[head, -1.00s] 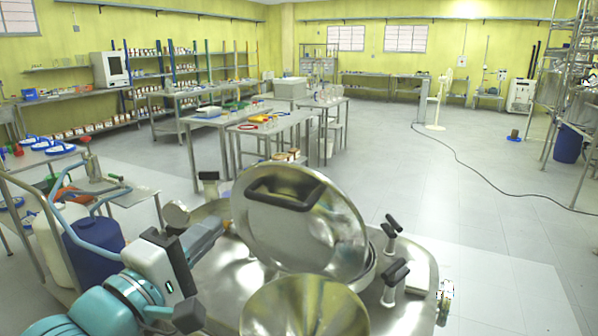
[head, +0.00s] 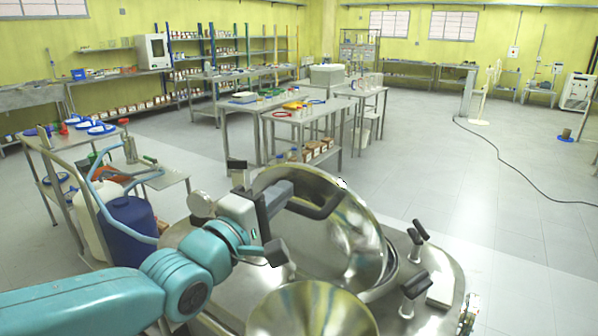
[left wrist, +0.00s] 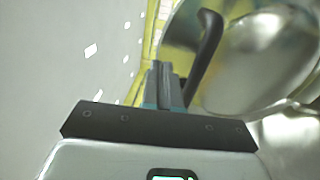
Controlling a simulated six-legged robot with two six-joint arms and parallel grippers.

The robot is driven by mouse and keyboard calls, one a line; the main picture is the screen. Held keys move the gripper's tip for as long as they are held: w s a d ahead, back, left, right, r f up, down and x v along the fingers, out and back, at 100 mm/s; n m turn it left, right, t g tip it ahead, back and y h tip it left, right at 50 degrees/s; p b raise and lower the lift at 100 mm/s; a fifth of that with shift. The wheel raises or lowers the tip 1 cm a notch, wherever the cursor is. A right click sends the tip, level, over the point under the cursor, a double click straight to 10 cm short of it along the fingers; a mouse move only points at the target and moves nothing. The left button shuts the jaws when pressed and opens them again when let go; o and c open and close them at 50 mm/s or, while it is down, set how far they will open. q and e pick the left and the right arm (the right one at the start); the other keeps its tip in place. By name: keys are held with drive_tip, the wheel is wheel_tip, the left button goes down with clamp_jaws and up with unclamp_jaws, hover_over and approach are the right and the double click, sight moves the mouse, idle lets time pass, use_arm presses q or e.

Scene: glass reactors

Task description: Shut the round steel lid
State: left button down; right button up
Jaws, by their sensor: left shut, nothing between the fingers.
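The round steel lid (head: 352,240) stands raised and tilted open on the steel reactor top (head: 435,305), its inner or outer face not certain. A dark bar handle (head: 325,203) crosses its face; the lid and the handle (left wrist: 208,50) also show in the left wrist view. My left gripper (head: 283,190) is shut and empty, with its fingers beside the lid's left part, close to the handle. In the left wrist view its closed fingers (left wrist: 165,85) lie just left of the handle; contact cannot be told. My right gripper is out of view.
A shiny round steel part (head: 312,310) is in front of the lid. Black-handled clamps (head: 415,290) stand on the reactor top at right. A blue drum (head: 130,220) and hoses are at left. Open floor lies to the right.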

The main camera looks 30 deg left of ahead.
sight(308, 172)
use_arm(q)
drive_tip(key=w, duration=0.2)
drive_tip(key=w+d+p, duration=0.1)
drive_tip(key=w, duration=0.1)
drive_tip(key=shift+w+r, duration=0.2)
drive_tip(key=shift+w, duration=0.35)
drive_tip(key=shift+w+d, duration=0.1)
drive_tip(key=shift+w, duration=0.05)
